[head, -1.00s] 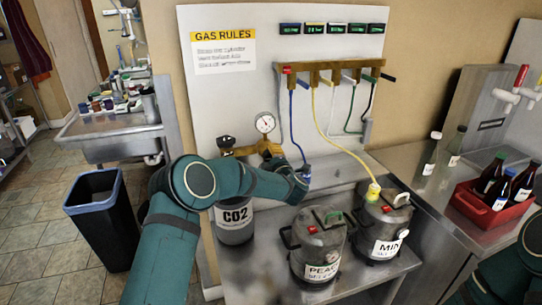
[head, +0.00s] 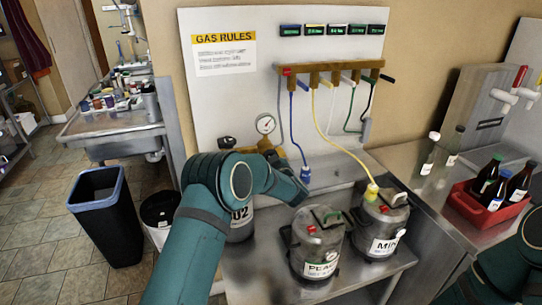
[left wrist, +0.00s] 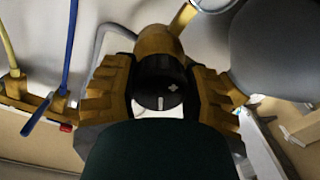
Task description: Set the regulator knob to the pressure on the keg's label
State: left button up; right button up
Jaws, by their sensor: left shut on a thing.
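My left gripper (left wrist: 158,92) has its two tan fingers shut on the black regulator knob (left wrist: 158,76), one on each side. The knob's face bears a white line and a small light mark. In the head view my left arm hides the knob and most of the gripper. The brass regulator (head: 262,147) is partly visible with its round white gauge (head: 266,124); the needle reading is too small to tell. My right gripper is out of view.
The CO2 cylinder (head: 240,228) stands behind my left arm. A yellow hose (head: 340,142) runs to the MIN keg; a blue hose's connector (head: 305,172) hangs free. A GAS RULES sign (head: 223,50) and green displays (head: 335,30) are on the board. A red crate (head: 485,207) holds bottles.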

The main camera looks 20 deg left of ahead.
pick_arm(q)
jog(key=shift+m+p, duration=0.3)
jog(key=shift+m, duration=0.8)
jog(key=o, duration=1.2)
jog(key=v, duration=1.2)
